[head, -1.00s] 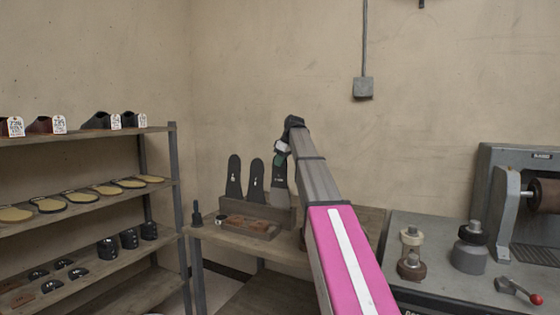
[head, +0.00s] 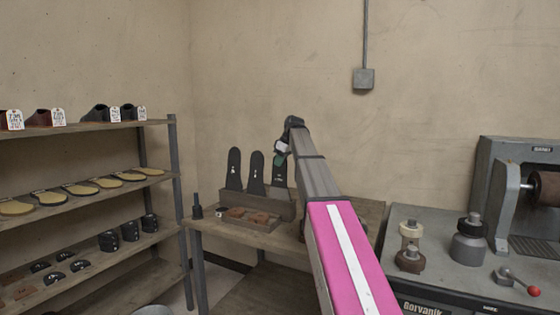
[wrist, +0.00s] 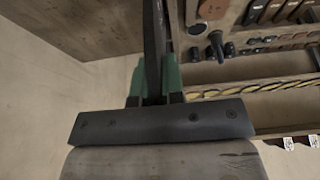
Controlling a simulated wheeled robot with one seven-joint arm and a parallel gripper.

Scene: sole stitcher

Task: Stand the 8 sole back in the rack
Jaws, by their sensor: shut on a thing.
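My gripper (head: 281,157) is over the right part of the wooden rack (head: 283,210) in the head view. It is shut on a dark sole, the 8 sole (head: 280,176), near its top. The sole is upright, with its lower end at the rack; I cannot tell whether it is seated in a slot. Its number is too small to read. In the wrist view the green fingers (wrist: 154,82) grip the dark sole (wrist: 153,45), seen edge-on. Two similar dark soles, a left one (head: 234,170) and a middle one (head: 256,174), stand upright in the rack.
The rack stands on a wooden table (head: 230,240), with a tray of brown pieces (head: 250,217) in front and a dark peg (head: 197,207) at left. Shelves (head: 90,200) stand further left. A grey machine bench (head: 440,275) is on the right.

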